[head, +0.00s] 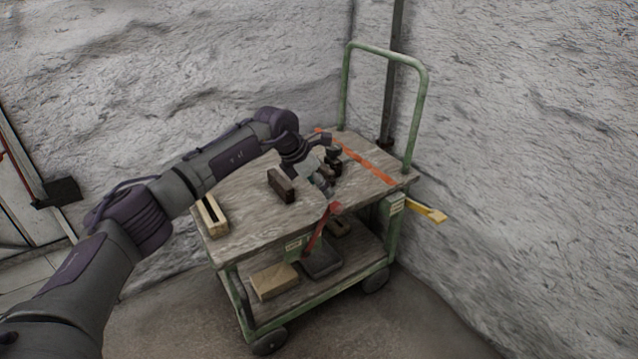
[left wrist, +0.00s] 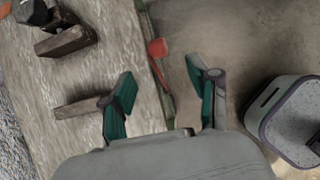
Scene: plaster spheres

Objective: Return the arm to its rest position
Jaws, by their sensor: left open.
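My left arm reaches in from the left in the head view. Its gripper (head: 326,180) is over the right part of the cart's wooden top (head: 245,200). In the left wrist view the gripper (left wrist: 162,78) is open, its two teal-padded fingers wide apart with nothing between them that I can see held. Below the gap lie the cart's edge and a red lever (left wrist: 158,52). My right gripper is not in view.
A dark brown block (head: 281,186) and a pale wooden frame (head: 212,216) are on the cart top. The green push handle (head: 425,100) rises behind. A yellow piece (head: 428,211) juts out right. Rough walls stand close behind and right; floor is free in front.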

